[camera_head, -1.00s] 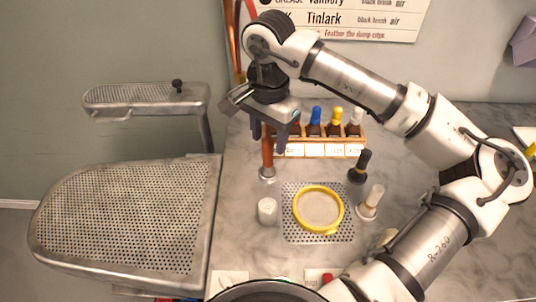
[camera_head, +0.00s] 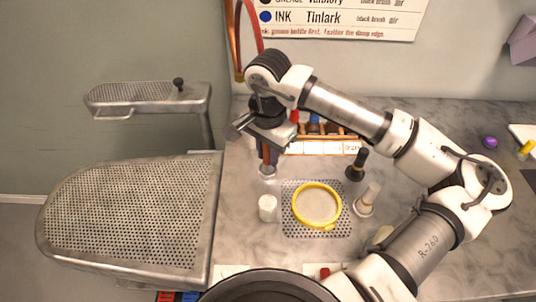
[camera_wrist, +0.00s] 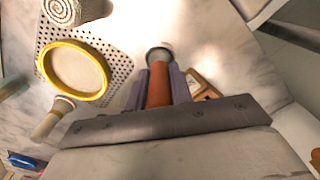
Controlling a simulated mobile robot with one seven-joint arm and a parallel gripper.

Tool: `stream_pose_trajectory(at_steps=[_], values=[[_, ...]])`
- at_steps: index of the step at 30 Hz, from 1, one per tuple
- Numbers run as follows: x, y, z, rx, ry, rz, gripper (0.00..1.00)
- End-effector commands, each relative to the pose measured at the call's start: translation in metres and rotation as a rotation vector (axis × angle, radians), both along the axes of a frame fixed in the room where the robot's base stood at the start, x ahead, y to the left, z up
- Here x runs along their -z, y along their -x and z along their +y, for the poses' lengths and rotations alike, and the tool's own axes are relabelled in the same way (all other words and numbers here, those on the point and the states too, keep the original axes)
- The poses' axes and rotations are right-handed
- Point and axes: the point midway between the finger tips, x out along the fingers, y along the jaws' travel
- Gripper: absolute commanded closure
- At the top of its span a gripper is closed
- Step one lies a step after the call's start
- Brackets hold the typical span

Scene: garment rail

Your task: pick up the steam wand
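The steam wand (camera_head: 267,156) is an orange-brown upright rod with a grey metal foot on the marble counter, left of the bottle rack. My gripper (camera_head: 267,153) is over it, pointing down, with the wand between its fingers. In the wrist view, the orange wand (camera_wrist: 159,88) runs between the two purple-grey fingers of my gripper (camera_wrist: 160,85). The fingers lie close along both sides with no clear gap, and look shut on it. The wand's upper end is hidden by my gripper. Its foot still appears to be on the counter.
The bottle rack (camera_head: 325,148) is just right. A perforated metal board (camera_head: 130,215) lies left.

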Motion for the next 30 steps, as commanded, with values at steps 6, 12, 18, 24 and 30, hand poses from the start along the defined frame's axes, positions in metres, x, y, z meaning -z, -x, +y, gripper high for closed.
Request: stream_pose_trajectory(at_steps=[6, 12, 18, 24, 30], values=[[0.000, 0.000, 0.000, 0.000, 0.000, 0.000, 1.00], [-0.001, 0.000, 0.000, 0.000, 0.001, -0.001, 1.00], [-0.012, -0.001, -0.001, 0.002, 0.002, -0.003, 1.00], [-0.045, -0.001, 0.000, 0.001, 0.003, -0.005, 1.00], [-0.099, -0.001, 0.000, 0.002, 0.003, -0.005, 1.00]])
